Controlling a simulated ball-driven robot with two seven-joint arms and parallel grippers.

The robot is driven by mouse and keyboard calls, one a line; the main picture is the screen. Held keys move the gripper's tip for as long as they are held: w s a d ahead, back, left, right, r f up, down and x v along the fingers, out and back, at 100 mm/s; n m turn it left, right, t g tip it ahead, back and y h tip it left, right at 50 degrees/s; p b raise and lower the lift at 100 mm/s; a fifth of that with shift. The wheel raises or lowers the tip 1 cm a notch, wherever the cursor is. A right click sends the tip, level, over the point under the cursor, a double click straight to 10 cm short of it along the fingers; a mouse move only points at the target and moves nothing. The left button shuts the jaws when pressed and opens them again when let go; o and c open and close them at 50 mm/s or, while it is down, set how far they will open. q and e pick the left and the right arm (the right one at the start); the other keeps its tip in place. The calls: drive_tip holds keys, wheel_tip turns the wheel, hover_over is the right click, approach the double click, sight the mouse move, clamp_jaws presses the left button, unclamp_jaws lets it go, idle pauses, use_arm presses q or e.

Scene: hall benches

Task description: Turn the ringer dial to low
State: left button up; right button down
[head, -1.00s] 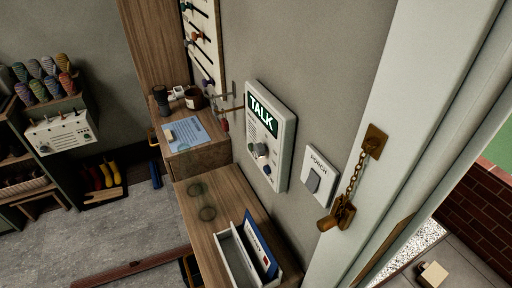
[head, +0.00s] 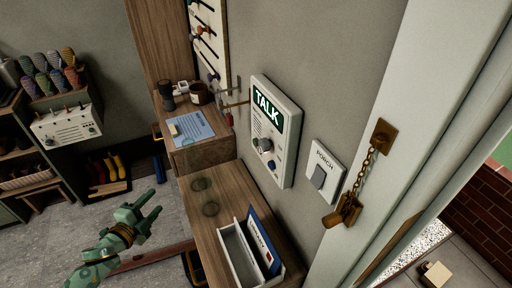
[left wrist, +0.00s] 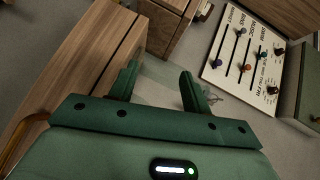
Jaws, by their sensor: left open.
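A pale wall intercom (head: 287,158) with a lit green TALK sign (head: 268,107) hangs on the grey wall in the head view. Below the sign is a dark round dial (head: 264,145) with a light front; its marks are too small to read. My green left gripper (head: 154,203) is at the lower left, over the floor, well apart from the intercom. In the left wrist view its two fingers (left wrist: 160,87) stand apart with nothing between them. The intercom does not show in that view. My right gripper is in neither view.
Below the intercom is a wooden bench top (head: 207,226) with a white letter holder (head: 236,256). A PORCH switch (head: 324,172) and a door chain (head: 360,172) are to the right. A slider panel (left wrist: 243,60) shows in the left wrist view.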

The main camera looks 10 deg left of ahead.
use_arm(q)
drive_tip(key=d+r+m+h, duration=0.4)
drive_tip(key=r+m, duration=0.3)
drive_tip(key=r, duration=0.3)
drive_tip(key=d+r+m+h, duration=0.5)
drive_tip(key=r+m, duration=0.2)
drive_tip(key=r, duration=0.3)
drive_tip(key=m+g+h+p, duration=0.2)
drive_tip(key=m+g+h, duration=0.3)
drive_tip(key=m, duration=0.8)
approach(261, 147)
drive_tip(key=shift+g+y, duration=0.3)
drive_tip(key=shift+y, duration=0.3)
drive_tip(key=x, duration=0.6)
drive_tip(key=r+x, duration=0.1)
drive_tip(key=x, duration=0.2)
drive_tip(key=shift+a, duration=0.1)
drive_tip(key=shift+r, duration=0.1)
drive_tip(key=c, duration=1)
